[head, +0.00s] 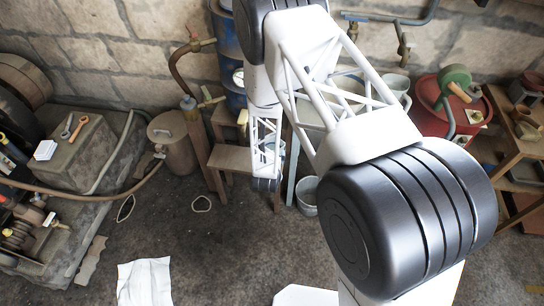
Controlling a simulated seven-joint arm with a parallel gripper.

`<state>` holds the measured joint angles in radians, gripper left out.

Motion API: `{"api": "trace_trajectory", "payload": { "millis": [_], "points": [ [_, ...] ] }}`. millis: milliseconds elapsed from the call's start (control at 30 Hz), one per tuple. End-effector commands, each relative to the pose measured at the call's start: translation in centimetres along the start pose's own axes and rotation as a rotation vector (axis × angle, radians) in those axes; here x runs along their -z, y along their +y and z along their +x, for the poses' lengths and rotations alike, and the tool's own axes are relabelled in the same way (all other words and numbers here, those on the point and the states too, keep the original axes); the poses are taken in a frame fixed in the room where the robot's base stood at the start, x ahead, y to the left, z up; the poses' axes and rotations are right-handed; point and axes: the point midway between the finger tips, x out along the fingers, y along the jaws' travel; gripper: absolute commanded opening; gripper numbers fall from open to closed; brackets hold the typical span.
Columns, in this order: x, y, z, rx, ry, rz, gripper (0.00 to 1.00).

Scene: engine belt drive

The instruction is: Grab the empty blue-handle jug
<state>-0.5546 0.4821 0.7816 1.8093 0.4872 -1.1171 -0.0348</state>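I cannot make out a jug with a blue handle for certain. Pale vessels stand behind my arm on the right, among them a grey-white one (397,85) and a wider one (350,88) partly hidden by my white lattice link. A small bluish patch shows behind my far link, too small to name. My arm reaches up and away, then down in front of a wooden stool (236,160). Its dark far end (266,184) is small beside the stool, and no fingers can be told apart there. I see nothing clearly held.
A grey bucket (307,196) stands on the floor right of the stool. A lidded metal can (173,142) and an upright pipe with a valve stand left. A red drum (446,104) and wooden shelves (520,130) are at right. The floor in front is mostly clear.

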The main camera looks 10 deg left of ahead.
Motion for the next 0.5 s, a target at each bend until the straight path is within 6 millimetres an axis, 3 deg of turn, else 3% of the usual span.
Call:
{"api": "trace_trajectory", "payload": {
  "millis": [500],
  "points": [
    [0.2, 0.2, 4.4, 0.000, 0.001, 0.001, 1.00]
  ]
}}
